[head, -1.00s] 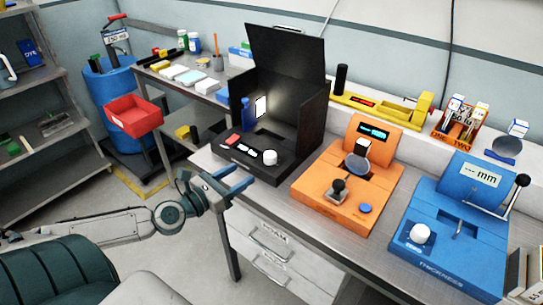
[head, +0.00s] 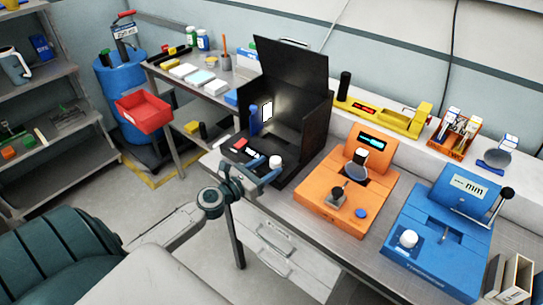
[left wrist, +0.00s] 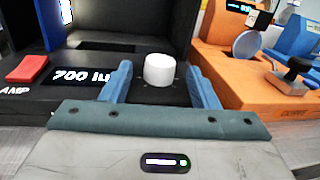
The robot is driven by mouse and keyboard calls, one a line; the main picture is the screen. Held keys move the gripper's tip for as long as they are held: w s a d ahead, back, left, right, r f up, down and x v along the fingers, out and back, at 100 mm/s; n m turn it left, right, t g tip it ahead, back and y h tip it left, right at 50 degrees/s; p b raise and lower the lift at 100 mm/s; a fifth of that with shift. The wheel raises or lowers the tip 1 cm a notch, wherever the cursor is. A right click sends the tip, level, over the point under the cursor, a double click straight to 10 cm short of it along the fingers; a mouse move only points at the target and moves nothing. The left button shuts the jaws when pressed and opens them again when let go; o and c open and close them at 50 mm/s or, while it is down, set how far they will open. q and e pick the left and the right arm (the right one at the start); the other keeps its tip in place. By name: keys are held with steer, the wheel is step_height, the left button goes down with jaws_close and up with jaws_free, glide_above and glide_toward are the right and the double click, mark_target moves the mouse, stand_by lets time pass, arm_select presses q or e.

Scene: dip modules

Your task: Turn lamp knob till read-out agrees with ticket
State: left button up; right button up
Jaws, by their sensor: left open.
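The black lamp box (head: 314,138) stands open on the bench with its lid raised. Its white round knob (head: 275,161) is on the front panel, and it also shows in the left wrist view (left wrist: 159,69). My left gripper (head: 266,172) is open at the panel. In the left wrist view its blue fingers stand on either side of the knob, with gaps showing. The read-out (left wrist: 80,75) shows "700 lu", with the rest hidden behind the left finger. A red block (left wrist: 27,69) marked "AMP" is left of it. I cannot make out a ticket for certain.
An orange device (head: 344,193) stands close to the right of the lamp box, with a blue device (head: 439,232) beyond it. A yellow instrument (head: 385,114) lies behind them. A red bin (head: 143,112) is at the left. The floor before the bench is partly free.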

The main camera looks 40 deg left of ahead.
mark_target(276, 163)
arm_select(q)
steer(key=shift+p+x, duration=0.3)
steer(key=shift+x, duration=0.6)
steer(key=shift+w, duration=0.3)
arm_select(e)
steer(key=shift+w+d+r, duration=0.1)
steer(key=shift+d+r, duration=0.25)
steer(key=shift+r, duration=0.35)
arm_select(q)
steer(key=shift+c, duration=0.4)
arm_select(e)
steer(key=shift+d, duration=0.1)
arm_select(q)
steer(key=c, duration=0.9)
steer(key=y+p, duration=0.1)
steer(key=n+y+p, duration=0.1)
steer(key=p, duration=0.1)
steer(key=shift+d+r+n, duration=0.2)
steer(key=shift+r+n, duration=0.05)
steer(key=shift+n, duration=0.05)
steer(key=shift+f+n+y+p, duration=0.2)
steer(key=shift+n+y+p, duration=0.4)
steer(key=shift+y, duration=0.6)
arm_select(e)
step_height(276, 163, up, 4)
steer(key=shift+f, duration=0.1)
steer(key=shift+a, duration=0.2)
